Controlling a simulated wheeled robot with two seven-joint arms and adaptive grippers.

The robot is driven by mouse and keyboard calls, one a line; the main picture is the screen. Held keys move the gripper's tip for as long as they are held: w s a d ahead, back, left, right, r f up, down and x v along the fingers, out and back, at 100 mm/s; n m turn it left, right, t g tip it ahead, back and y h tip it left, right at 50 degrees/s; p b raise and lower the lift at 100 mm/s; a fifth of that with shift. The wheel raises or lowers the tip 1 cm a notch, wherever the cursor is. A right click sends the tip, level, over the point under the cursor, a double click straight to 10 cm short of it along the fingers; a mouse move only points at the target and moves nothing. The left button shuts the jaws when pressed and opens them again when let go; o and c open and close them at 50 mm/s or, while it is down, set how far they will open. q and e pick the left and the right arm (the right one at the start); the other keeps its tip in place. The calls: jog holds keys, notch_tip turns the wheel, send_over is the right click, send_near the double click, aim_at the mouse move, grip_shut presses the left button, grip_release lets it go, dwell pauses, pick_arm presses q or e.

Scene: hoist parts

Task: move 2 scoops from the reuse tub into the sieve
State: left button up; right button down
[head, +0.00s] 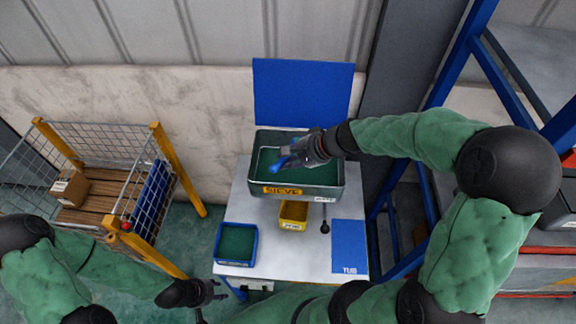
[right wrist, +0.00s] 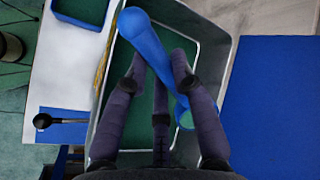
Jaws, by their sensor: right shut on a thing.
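The sieve (head: 329,190) is a grey rectangular tub with a yellow SIEVE label and a green inside, standing at the back of the white table. My right gripper (head: 290,158) is over it, shut on a blue scoop (head: 277,166). In the right wrist view the scoop (right wrist: 152,50) lies slantwise between the fingers, above the green floor of the sieve (right wrist: 222,60). Whether the scoop holds anything is unclear. A blue tub (head: 252,246) with green contents stands front left on the table; I cannot read a reuse label on it. My left gripper (head: 214,291) is low at the left, apart from the table's things.
A small yellow bin (head: 293,216) and a black round-ended tool (head: 325,227) are in front of the sieve. A flat blue panel (head: 348,243) lies front right. Another blue panel (head: 303,92) is behind the sieve. A wire cage cart (head: 100,132) stands left, a blue rack (head: 452,65) right.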

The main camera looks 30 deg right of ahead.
jog(key=t+b, duration=0.2)
jog(key=b, duration=0.8)
jog(key=f+t+y+b, duration=0.1)
jog(key=t+b, duration=0.1)
jog(key=b, duration=0.7)
jog(key=m+t+y+b, duration=0.1)
jog(key=t+b, duration=0.2)
jog(key=b, duration=0.7)
jog(key=shift+s+f+b, duration=0.15)
jog(key=shift+f+b, duration=0.05)
jog(key=shift+b, duration=0.15)
dwell(0.3)
notch_tip(320, 180, up, 3)
jog(key=g+h+p, duration=0.1)
jog(key=g+p, duration=0.3)
jog(key=p, duration=1.4)
jog(key=n+g+h+p, duration=0.1)
jog(key=g+p, duration=0.2)
jog(key=p, duration=1.4)
jog(key=g+h+p, duration=0.2)
jog(key=g+p, duration=0.2)
jog(key=p, duration=1.4)
jog(key=shift+r+n+g+p, duration=0.15)
jog(key=shift+n+g+p, duration=0.15)
jog(key=shift+f, duration=0.2)
